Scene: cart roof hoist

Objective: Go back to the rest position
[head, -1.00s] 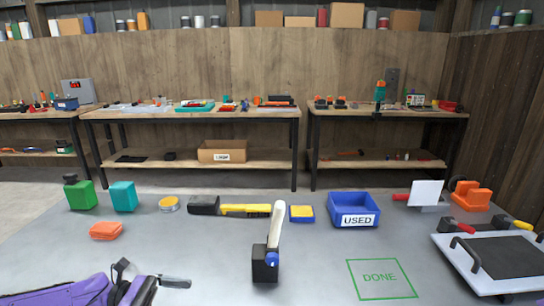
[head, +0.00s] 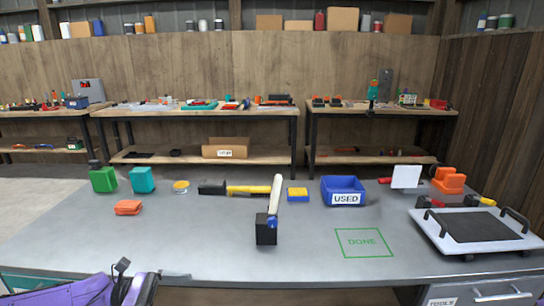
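My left gripper (head: 148,272) shows at the lower left of the head view, at the end of my purple arm, over the near edge of the grey table (head: 215,240). Its dark fingers appear apart, with nothing between them. It is clear of the objects on the table. My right gripper is not in view.
On the table are a green block (head: 103,180), a teal block (head: 143,180), an orange piece (head: 128,208), a black stand (head: 266,232) with a white-handled tool, a blue USED bin (head: 343,187) and a white tray (head: 435,236). The green DONE outline (head: 364,242) is empty.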

